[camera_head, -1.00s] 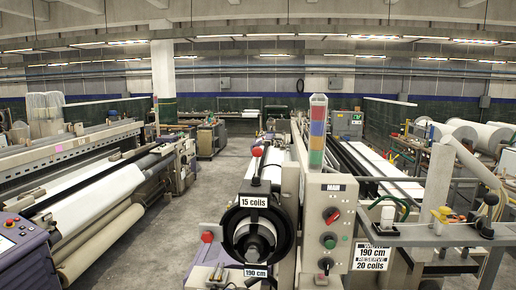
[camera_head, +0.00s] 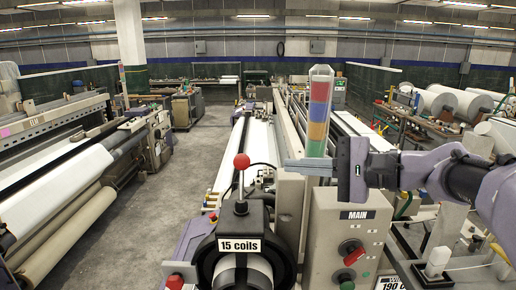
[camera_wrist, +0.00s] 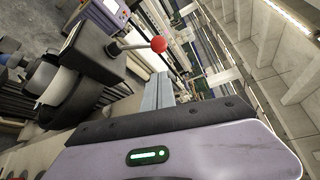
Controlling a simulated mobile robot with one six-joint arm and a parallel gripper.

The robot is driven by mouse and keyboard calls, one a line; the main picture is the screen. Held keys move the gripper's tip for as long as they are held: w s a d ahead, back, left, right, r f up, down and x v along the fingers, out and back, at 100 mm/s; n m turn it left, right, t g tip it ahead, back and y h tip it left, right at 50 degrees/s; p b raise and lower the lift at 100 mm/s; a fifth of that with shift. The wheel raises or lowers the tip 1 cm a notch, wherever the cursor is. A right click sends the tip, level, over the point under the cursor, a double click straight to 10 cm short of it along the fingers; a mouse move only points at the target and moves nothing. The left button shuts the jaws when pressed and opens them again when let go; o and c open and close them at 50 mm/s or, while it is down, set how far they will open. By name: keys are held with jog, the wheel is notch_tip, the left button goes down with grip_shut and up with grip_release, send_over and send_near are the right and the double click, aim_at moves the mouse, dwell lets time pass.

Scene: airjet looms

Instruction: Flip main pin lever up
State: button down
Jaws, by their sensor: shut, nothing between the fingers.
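The pin lever is a thin metal rod with a red ball (camera_head: 242,161) on top. In the head view it rises, almost vertical, from the black housing (camera_head: 240,224) labelled "15 coils". In the wrist view the red ball (camera_wrist: 158,44) is at upper centre, its rod running left to the dark housing (camera_wrist: 88,50). My gripper (camera_head: 290,167) reaches in from the right at about the ball's height, shut and empty. Its pale fingers (camera_wrist: 158,91) show below the ball in the wrist view. A gap separates the fingertips from the ball in the head view.
The grey MAIN control box (camera_head: 348,236) with a red switch stands below my gripper. A coloured signal tower (camera_head: 319,112) rises just behind the fingers. Another red knob (camera_head: 175,282) is at lower left. The aisle floor (camera_head: 190,170) on the left is clear.

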aim_at(242, 173)
jog(key=r+p+x, duration=0.1)
jog(key=p+x, duration=0.1)
jog(key=x, duration=0.7)
jog(key=shift+s+a+f, duration=0.2)
jog(key=shift+a, duration=0.1)
jog(key=shift+s+f+b, duration=0.1)
jog(key=shift+f+b, duration=0.05)
jog(key=shift+b, duration=0.6)
